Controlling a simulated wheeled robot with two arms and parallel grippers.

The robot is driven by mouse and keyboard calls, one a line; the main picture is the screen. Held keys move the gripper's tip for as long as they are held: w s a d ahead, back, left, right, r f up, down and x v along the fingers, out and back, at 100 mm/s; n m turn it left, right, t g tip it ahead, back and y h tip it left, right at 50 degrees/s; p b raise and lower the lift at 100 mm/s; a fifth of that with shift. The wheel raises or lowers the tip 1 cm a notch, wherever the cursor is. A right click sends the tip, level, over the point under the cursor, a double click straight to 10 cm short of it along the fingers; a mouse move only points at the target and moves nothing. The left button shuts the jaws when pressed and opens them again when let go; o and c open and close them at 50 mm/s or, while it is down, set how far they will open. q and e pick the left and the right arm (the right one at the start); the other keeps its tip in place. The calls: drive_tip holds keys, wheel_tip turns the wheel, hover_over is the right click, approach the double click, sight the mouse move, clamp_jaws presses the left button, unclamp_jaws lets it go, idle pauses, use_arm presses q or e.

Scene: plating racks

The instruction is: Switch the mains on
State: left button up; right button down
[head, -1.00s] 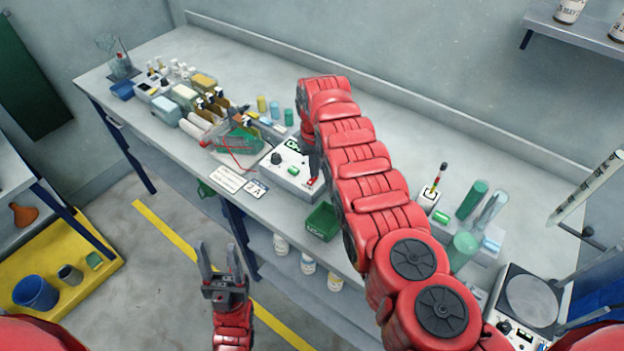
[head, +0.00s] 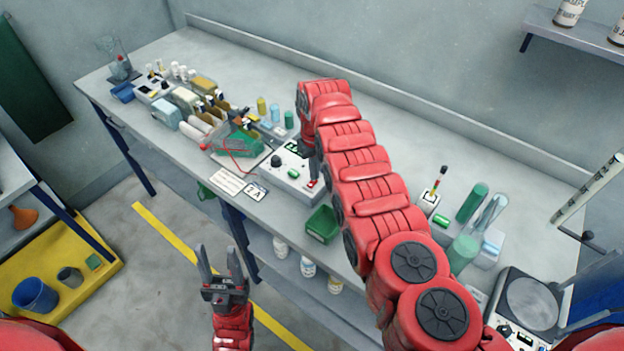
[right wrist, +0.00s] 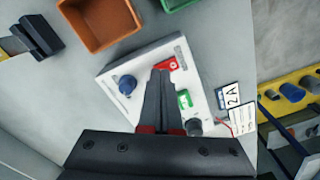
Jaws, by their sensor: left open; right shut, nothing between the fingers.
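A white power unit (head: 284,180) sits on the bench with a black knob (head: 276,160) and a green piece (head: 293,173) on its top. In the right wrist view the unit (right wrist: 115,72) also shows a blue knob (right wrist: 127,84), a red piece with a white mark (right wrist: 170,64) and the green piece (right wrist: 184,99). My left gripper (head: 219,262) is open and empty, in front of the bench.
A green bin (head: 322,224) stands right of the unit, and an orange bin (right wrist: 98,22) shows in the wrist view. A "2A" card (head: 256,192) lies at the bench edge. A clear tank with a red wire (head: 240,145) stands left, near several bottles.

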wheel_tip(320, 180, up, 4)
drive_tip(key=shift+s+f+p, duration=0.1)
drive_tip(key=shift+p, duration=1.05)
drive_tip(key=shift+r+p, duration=0.5)
drive_tip(key=shift+r, duration=0.6)
drive_tip(key=shift+f, duration=0.1)
